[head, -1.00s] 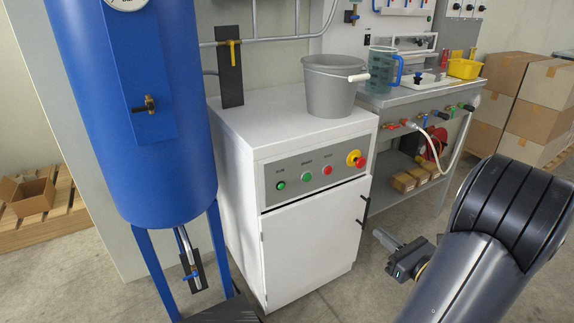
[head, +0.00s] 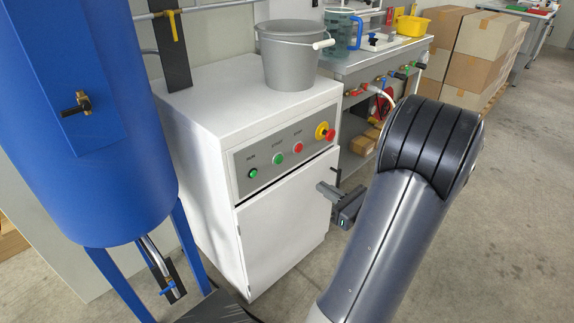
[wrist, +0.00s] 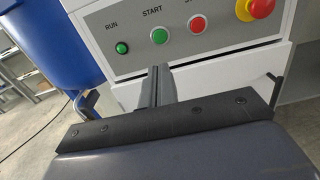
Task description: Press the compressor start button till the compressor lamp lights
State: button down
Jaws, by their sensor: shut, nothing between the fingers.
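The compressor cabinet (head: 285,225) is white with a grey control panel on its upper front. The green start button (head: 277,158) sits between the green RUN lamp (head: 252,173) and the red stop button (head: 298,147). In the wrist view, the start button (wrist: 159,36) is just beyond my fingertips, with the RUN lamp (wrist: 122,48) to its left. The lamp looks green; I cannot tell whether it is lit. My gripper (head: 321,187) is shut and empty, in front of the cabinet's right side, below panel height and apart from the buttons. It also shows in the wrist view (wrist: 161,68).
A red-and-yellow emergency stop (head: 325,131) is at the panel's right end. A grey bucket (head: 290,60) stands on the cabinet. A blue tank (head: 90,130) stands close on the left. A workbench (head: 368,62) and cardboard boxes (head: 485,50) are behind. Open floor lies to the right.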

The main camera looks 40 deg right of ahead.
aim_at(280, 159)
jog(key=w+b, duration=0.1)
jog(key=w, duration=0.3)
jog(key=w+b, duration=0.1)
jog(key=w, duration=0.3)
jog(key=w+a+b, duration=0.1)
jog(key=w, duration=0.3)
jog(key=shift+w+f+b, duration=0.1)
jog(key=shift+w+b, duration=0.2)
jog(key=shift+w, duration=0.65)
jog(key=shift+a, duration=0.1)
jog(key=shift+w, duration=0.45)
jog(key=shift+w+r, duration=0.25)
jog(key=shift+r, duration=0.05)
